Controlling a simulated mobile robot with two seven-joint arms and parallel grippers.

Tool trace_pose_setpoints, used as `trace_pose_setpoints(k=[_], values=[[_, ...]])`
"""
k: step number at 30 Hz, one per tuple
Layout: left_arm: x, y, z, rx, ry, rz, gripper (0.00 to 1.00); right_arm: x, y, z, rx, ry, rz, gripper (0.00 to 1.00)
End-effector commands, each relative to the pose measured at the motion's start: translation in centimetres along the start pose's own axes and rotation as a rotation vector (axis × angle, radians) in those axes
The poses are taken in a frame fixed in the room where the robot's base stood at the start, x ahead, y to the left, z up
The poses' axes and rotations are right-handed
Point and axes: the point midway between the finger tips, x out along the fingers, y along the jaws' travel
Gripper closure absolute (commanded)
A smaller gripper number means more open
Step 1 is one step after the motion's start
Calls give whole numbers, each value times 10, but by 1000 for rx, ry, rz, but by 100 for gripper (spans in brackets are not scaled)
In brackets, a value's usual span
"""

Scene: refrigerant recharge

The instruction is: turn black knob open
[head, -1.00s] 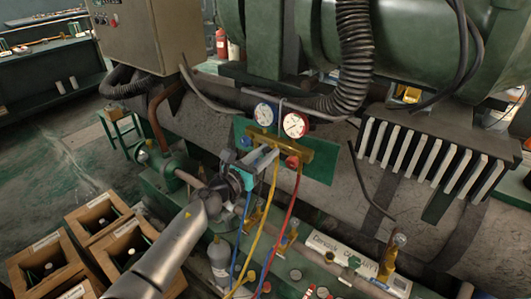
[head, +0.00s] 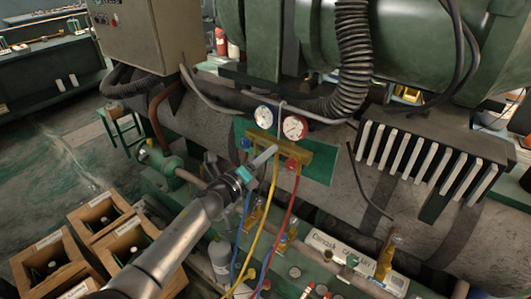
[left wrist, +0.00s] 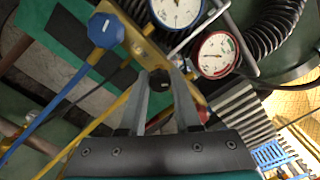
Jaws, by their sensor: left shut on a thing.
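The brass manifold (head: 312,151) is mounted on a green plate beneath two round gauges. The black knob (left wrist: 158,82) shows between my left fingertips in the left wrist view. My left gripper (head: 268,157) reaches it from the front left and is shut on it; the same gripper fills the lower middle of the left wrist view (left wrist: 160,88). In the head view the fingers hide the knob. The blue knob (left wrist: 105,30) is to the left of the fingers. The red knob (head: 291,163) is to their right, mostly hidden in the wrist view. My right gripper is not in view.
Blue, yellow (head: 267,225) and red (head: 285,220) hoses hang from the manifold close to my fingers. The blue-rimmed gauge (head: 264,116) and red-rimmed gauge (head: 295,127) sit just above. Wooden crates (head: 128,252) stand at the lower left.

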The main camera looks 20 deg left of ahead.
Motion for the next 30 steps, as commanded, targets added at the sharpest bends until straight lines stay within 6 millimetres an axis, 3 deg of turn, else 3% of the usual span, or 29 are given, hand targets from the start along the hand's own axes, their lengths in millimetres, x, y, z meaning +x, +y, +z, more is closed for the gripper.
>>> trace_pose_setpoints(k=[18, 30], values=[[0, -1, 0, -572, 1, 2, 100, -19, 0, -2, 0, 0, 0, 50], [0, -1, 0, -814, 1, 1, 100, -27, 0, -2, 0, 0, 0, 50]])
